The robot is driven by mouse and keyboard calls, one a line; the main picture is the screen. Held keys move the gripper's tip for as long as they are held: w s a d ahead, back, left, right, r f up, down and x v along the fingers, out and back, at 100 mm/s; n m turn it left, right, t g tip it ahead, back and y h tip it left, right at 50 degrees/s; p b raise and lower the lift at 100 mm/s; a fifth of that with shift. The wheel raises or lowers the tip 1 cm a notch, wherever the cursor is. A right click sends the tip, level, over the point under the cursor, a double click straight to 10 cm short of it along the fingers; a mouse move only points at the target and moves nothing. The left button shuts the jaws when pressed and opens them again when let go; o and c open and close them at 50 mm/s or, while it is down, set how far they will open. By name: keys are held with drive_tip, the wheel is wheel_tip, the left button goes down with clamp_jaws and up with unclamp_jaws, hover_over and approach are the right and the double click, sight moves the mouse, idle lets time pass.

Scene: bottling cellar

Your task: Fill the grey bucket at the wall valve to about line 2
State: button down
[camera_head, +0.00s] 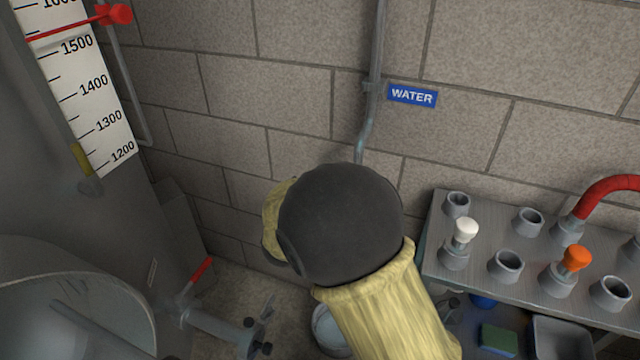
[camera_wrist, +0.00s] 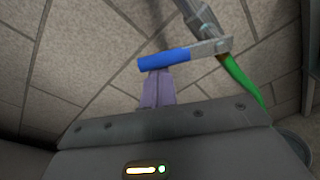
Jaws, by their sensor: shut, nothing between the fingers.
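The wall valve's blue lever (camera_wrist: 165,60) shows in the wrist view, joined to a grey metal valve body (camera_wrist: 215,46) with a green hose (camera_wrist: 240,80) hanging from it. My gripper (camera_wrist: 154,84) is shut and empty. Its fingertips are at the lever's near side; I cannot tell whether they touch it. In the head view my arm hides the valve and the gripper. A grey bucket (camera_head: 326,332) shows partly on the floor beside my arm. Its level lines and any water in it are hidden. A round grey edge shows at the wrist view's lower right.
A blue WATER sign (camera_head: 412,95) hangs beside the grey wall pipe (camera_head: 370,90). A grey rack (camera_head: 480,270) with sockets, white and orange plugs and a red hose (camera_head: 605,190) stands at right. A tank with a scale (camera_head: 85,90) and a red-handled outlet valve (camera_head: 200,272) stands at left.

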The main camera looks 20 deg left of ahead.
wheel_tip(320, 180, down, 4)
drive_tip(key=a+b, duration=0.2)
drive_tip(key=b, duration=0.2)
drive_tip(key=s+r+p, duration=0.1)
drive_tip(key=s+p, duration=0.1)
drive_tip(key=s, duration=0.7)
drive_tip(key=shift+d+r, duration=0.3)
drive_tip(key=shift+r, duration=0.1)
